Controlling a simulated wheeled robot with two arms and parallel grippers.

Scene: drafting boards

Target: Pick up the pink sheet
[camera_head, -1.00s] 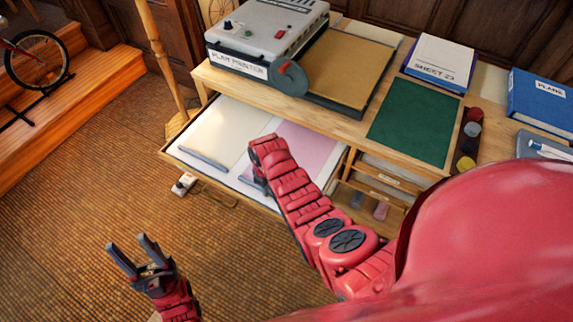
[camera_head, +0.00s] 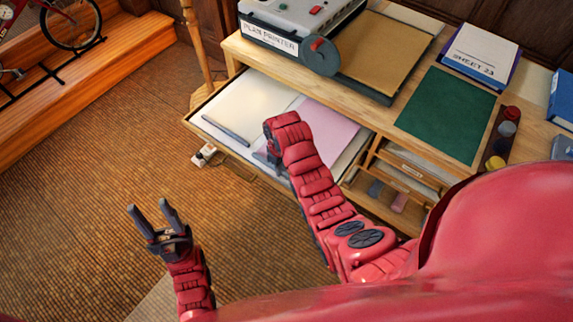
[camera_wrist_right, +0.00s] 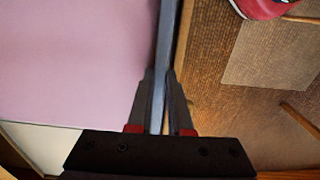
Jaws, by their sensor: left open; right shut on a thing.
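The pink sheet (camera_head: 332,127) lies flat in the open drawer (camera_head: 352,158), to the right of a white sheet (camera_head: 245,98). It fills the left of the right wrist view (camera_wrist_right: 75,65). My right gripper (camera_wrist_right: 161,100) is at the drawer's front, shut on a grey bar (camera_wrist_right: 168,35) running along the pink sheet's edge. I cannot tell whether the bar rests on the sheet or is raised. In the head view my right arm hides part of the sheet and most of this gripper (camera_head: 274,160). My left gripper (camera_head: 151,207) is open and empty above the floor.
A second grey bar (camera_head: 225,130) lies on the white sheet. The desk above holds a printer (camera_head: 300,25), a green mat (camera_head: 446,113) and a binder (camera_head: 482,52). Small compartments (camera_head: 405,180) sit right of the drawer.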

